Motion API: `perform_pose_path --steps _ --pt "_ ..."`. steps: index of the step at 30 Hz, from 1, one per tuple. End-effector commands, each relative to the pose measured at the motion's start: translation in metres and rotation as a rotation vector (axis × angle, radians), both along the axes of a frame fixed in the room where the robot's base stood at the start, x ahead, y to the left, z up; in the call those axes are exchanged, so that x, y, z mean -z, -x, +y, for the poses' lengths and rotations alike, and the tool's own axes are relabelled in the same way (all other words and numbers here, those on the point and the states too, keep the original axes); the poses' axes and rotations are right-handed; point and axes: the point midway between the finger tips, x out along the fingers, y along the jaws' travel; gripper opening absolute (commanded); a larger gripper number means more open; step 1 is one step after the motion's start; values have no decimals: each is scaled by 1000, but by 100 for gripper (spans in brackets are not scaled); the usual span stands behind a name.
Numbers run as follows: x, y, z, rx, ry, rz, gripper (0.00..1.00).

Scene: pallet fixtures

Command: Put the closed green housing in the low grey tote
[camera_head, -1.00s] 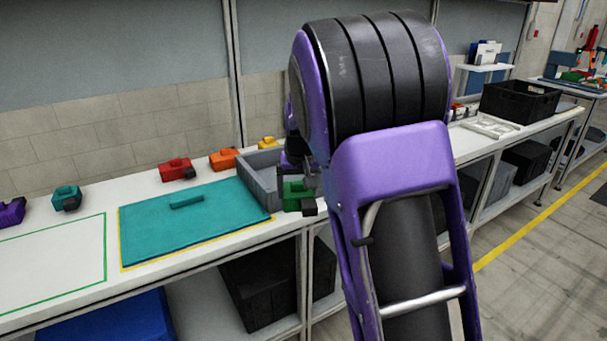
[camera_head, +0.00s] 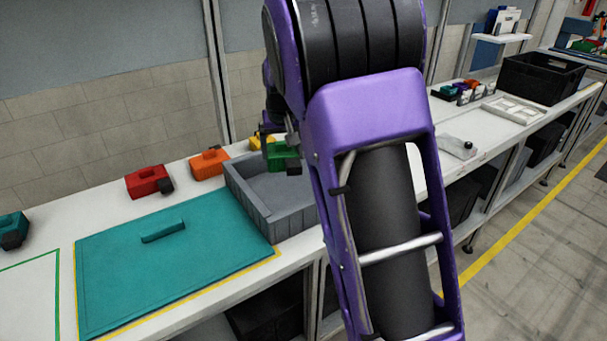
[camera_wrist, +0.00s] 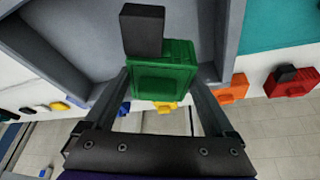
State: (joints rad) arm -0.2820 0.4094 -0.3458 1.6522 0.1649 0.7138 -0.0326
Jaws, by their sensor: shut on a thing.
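The green housing (camera_head: 283,156) has a black block on one side. My gripper (camera_wrist: 163,80) is shut on it, one finger on each side. In the wrist view the green housing (camera_wrist: 162,72) is in front of the grey tote (camera_wrist: 88,40). In the head view the low grey tote (camera_head: 268,222) stands on the bench, and the housing is held above its back part. The tote's visible floor is bare. My arm hides the tote's right side.
A teal mat (camera_head: 170,262) with a teal bar lies left of the tote. Red (camera_head: 147,181), orange (camera_head: 209,164) and yellow (camera_head: 257,141) housings stand along the back of the bench. A black crate (camera_head: 541,77) and white tray (camera_head: 514,110) are far right.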

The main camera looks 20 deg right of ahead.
Motion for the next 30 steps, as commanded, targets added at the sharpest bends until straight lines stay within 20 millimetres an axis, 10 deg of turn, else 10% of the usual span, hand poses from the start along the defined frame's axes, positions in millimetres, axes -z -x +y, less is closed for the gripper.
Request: perform_pose_path --steps 22,30 --pt "97 1 0 0 1 2 22" --pt "100 0 0 1 0 -1 22"
